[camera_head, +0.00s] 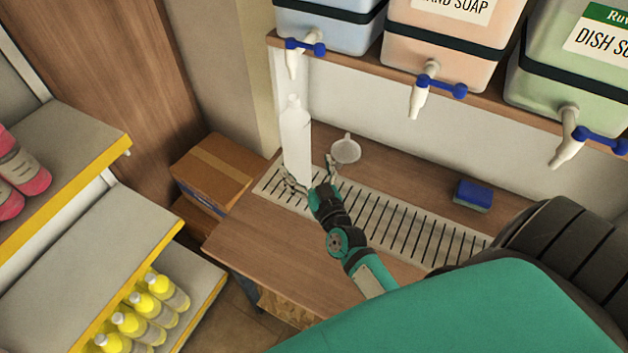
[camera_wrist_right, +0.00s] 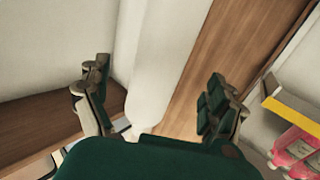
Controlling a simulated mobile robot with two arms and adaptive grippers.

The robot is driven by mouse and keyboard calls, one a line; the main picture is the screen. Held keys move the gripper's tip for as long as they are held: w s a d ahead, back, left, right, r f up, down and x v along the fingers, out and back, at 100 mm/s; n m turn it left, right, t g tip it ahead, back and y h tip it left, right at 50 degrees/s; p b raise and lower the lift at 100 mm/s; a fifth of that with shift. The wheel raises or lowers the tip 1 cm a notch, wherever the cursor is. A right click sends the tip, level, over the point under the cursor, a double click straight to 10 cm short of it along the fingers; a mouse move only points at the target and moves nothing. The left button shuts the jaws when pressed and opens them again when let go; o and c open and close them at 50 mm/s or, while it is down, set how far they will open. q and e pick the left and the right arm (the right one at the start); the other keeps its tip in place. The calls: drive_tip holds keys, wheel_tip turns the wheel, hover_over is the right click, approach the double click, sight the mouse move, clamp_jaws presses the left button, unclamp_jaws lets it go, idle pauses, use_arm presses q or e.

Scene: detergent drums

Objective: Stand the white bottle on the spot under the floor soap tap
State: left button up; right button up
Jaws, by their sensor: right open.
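The white bottle (camera_head: 297,135) is upright at the left end of the slotted drip grate (camera_head: 400,225), below the leftmost tap (camera_head: 294,60) on the pale blue drum. That drum's label is out of the picture; the other two read hand soap and dish soap. My right gripper (camera_head: 308,172) is open at the bottle's lower part, a finger to each side. In the wrist view the white bottle (camera_wrist_right: 165,70) shows between the spread fingers. Whether either finger touches it, I cannot tell. My left gripper is not in view.
A white funnel (camera_head: 345,150) lies right of the bottle, and a blue sponge (camera_head: 472,195) farther right. Cardboard boxes (camera_head: 215,170) stand left of the counter (camera_head: 255,235). Shelves with yellow bottles (camera_head: 150,305) and pink bottles (camera_head: 20,165) are at the left.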

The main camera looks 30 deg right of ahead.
drive_tip(key=s, duration=0.3)
drive_tip(key=s+a, duration=0.1)
drive_tip(key=s, duration=0.1)
idle(0.5)
